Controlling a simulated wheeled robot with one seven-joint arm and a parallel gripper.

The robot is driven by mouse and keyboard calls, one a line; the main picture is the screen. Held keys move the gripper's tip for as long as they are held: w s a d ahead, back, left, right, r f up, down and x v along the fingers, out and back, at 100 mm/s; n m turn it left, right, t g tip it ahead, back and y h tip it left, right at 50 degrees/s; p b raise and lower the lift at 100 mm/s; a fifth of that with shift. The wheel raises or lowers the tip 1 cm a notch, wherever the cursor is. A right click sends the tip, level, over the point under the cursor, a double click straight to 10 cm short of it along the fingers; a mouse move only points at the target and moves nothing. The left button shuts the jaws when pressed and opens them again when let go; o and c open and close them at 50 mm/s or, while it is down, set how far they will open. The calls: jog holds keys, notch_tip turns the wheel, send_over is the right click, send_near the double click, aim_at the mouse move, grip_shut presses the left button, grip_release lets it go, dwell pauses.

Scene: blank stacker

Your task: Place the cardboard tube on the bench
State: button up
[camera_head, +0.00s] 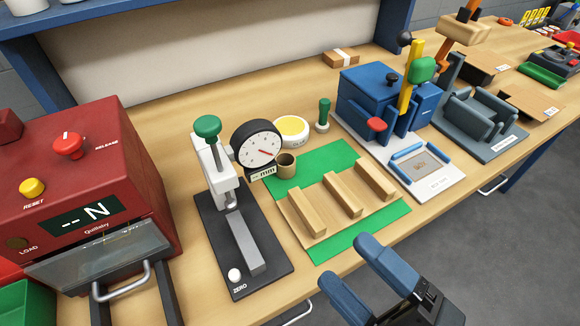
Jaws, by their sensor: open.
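A short brown hollow cylinder that looks like the cardboard tube (286,167) stands upright, open end up, at the far left corner of the green mat (330,160). It is just right of the dial gauge. I cannot tell whether its base is on the mat or on the bare wood. The wooden bench (160,105) runs across the view. My gripper (364,272) is at the bottom, near the bench's front edge. Its two blue fingers are apart with nothing between them, and it is well clear of the tube.
A dial gauge stand (245,240) is left of the mat, beside a red tester (90,200). A wooden rack with three bars (342,194) lies on the mat. A yellow-topped pot (291,131) and green-handled stamp (323,115) stand behind. A blue machine (375,95) is right.

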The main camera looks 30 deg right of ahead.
aim_at(280, 157)
jog(key=w+f+n+g, duration=0.1)
jog(key=w+f+n, duration=0.1)
jog(key=w+n, duration=0.3)
jog(key=w+d+f+n+g, duration=0.1)
jog(key=w+f+n, duration=0.1)
jog(key=w+n, duration=0.4)
jog(key=w+f+n+g+y+b, duration=0.1)
jog(key=w+n+g, duration=0.1)
jog(key=w+n, duration=0.3)
jog(key=shift+w+d+f+n, duration=0.15)
jog(key=shift+f+n, duration=0.05)
jog(key=shift+n, duration=0.5)
jog(key=shift+w+d+f+n, duration=0.1)
jog(key=shift+d+f+n, duration=0.1)
jog(key=shift+n, duration=0.5)
jog(key=w+d+n+h, duration=0.1)
jog(key=w+d+f+n+g+h, duration=0.1)
jog(key=w+d, duration=0.1)
jog(key=w+d+f+n+h, duration=0.1)
jog(key=d, duration=0.1)
jog(key=shift+w+d+g, duration=0.25)
jog(key=shift+w+g, duration=0.05)
jog(key=shift+w, duration=0.1)
jog(key=shift+x, duration=1.15)
jog(key=p+x, duration=0.1)
jog(key=x, duration=0.4)
jog(key=shift+w, duration=0.35)
jog(key=shift+c, duration=0.2)
jog(key=c, duration=1.1)
